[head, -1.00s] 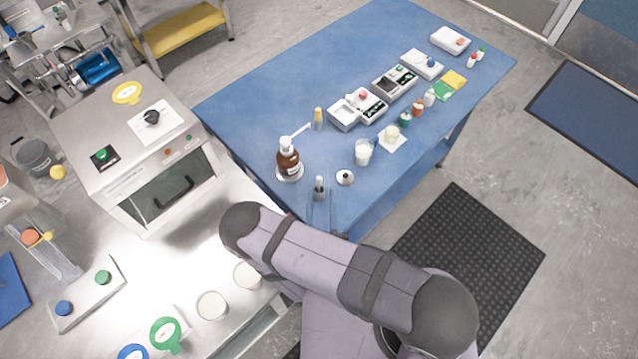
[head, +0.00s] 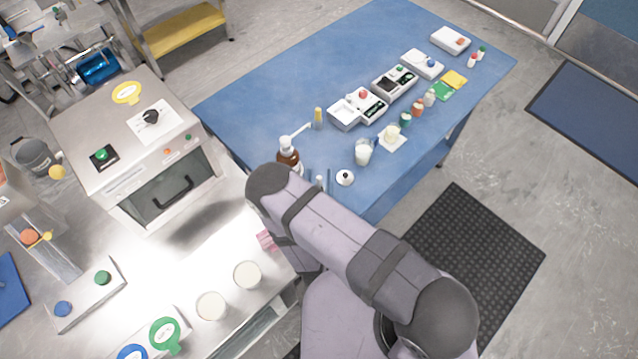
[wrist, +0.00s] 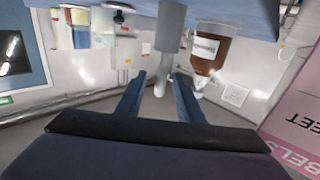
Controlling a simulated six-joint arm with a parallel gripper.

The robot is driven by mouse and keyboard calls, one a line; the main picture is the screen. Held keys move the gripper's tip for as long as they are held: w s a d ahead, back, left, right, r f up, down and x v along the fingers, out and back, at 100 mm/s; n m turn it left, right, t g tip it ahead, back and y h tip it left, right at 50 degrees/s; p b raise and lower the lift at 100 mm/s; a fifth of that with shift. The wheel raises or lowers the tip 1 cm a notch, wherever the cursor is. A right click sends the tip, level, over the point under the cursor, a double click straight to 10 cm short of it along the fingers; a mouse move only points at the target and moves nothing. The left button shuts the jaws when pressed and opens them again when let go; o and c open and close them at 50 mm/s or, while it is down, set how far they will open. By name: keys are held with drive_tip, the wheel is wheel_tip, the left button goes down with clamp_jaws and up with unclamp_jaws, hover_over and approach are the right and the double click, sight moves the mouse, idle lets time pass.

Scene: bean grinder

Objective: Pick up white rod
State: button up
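A short white rod (head: 320,181) stands near the front edge of the blue table, beside the brown bottle (head: 288,157). In the wrist view, which looks upside down, the pale rod (wrist: 160,86) shows below a grey cylinder (wrist: 170,30) that looks like its holder. My gripper (head: 319,176) is open, with one finger on each side of the rod in the head view. In the wrist view my gripper (wrist: 161,88) has the rod's end between its spread fingertips, with gaps on both sides. My arm hides the rod's lower part in the head view.
The brown pump bottle (wrist: 210,48) stands close beside the rod. A small white round item (head: 345,177) and a glass of white liquid (head: 363,152) are to the right. Two pale cups (head: 247,275) stand on the steel counter.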

clamp_jaws()
drive_tip(key=shift+r, duration=0.15)
idle(0.4)
drive_tip(key=shift+r+b, duration=1.15)
drive_tip(key=shift+r, duration=3.7)
drive_tip(key=shift+d, duration=0.15)
